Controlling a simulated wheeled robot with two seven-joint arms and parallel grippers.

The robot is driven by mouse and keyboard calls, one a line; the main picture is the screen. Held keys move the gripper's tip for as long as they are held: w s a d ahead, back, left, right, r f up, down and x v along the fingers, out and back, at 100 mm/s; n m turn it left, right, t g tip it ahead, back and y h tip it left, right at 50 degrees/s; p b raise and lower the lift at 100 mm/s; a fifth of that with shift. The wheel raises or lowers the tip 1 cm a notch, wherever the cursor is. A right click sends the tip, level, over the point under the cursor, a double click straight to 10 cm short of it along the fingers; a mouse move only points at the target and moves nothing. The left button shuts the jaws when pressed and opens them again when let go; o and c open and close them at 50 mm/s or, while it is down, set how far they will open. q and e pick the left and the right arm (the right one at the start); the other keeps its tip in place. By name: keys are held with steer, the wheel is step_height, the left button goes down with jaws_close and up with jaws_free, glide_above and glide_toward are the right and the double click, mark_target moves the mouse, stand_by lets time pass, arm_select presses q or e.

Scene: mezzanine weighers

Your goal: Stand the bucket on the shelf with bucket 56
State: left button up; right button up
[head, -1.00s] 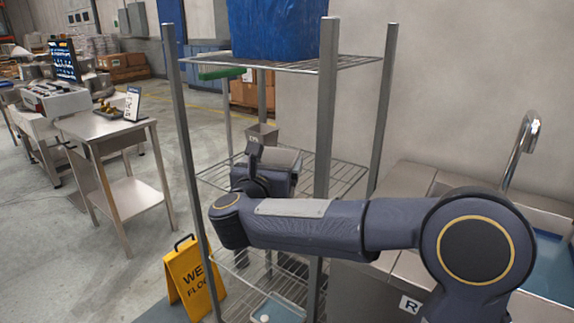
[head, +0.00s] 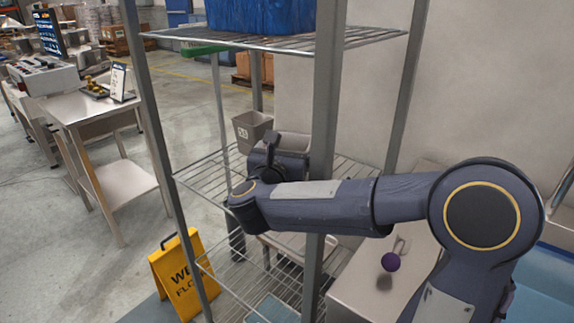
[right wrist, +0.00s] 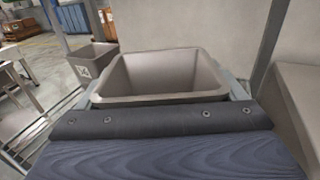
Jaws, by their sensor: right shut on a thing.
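A grey labelled bucket (head: 252,128) stands at the far left of the rack's middle wire shelf (head: 205,175). It also shows in the right wrist view (right wrist: 92,66); its label is too small to read surely. My right gripper (head: 278,150) is over that shelf, to the right of and nearer than the labelled bucket. In the right wrist view it is shut on a second, empty grey-beige bucket (right wrist: 160,75), upright with its mouth up. The arm and gripper mostly hide this bucket in the head view, and whether its base touches the shelf is hidden. My left gripper is not in view.
Rack posts (head: 326,120) stand close to my right arm. The top shelf (head: 290,42) above carries a blue tub (head: 262,15). A yellow wet-floor sign (head: 183,278) stands at the rack's left foot.

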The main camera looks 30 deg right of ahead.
steer(key=shift+f, duration=2)
steer(key=shift+b, duration=0.3)
steer(key=o, duration=1.1)
steer(key=shift+f, duration=0.1)
steer(key=shift+s+a, duration=0.25)
steer(key=b+v, duration=0.1)
steer(key=v, duration=1)
steer(key=shift+s+a, duration=0.1)
steer(key=shift+s, duration=0.05)
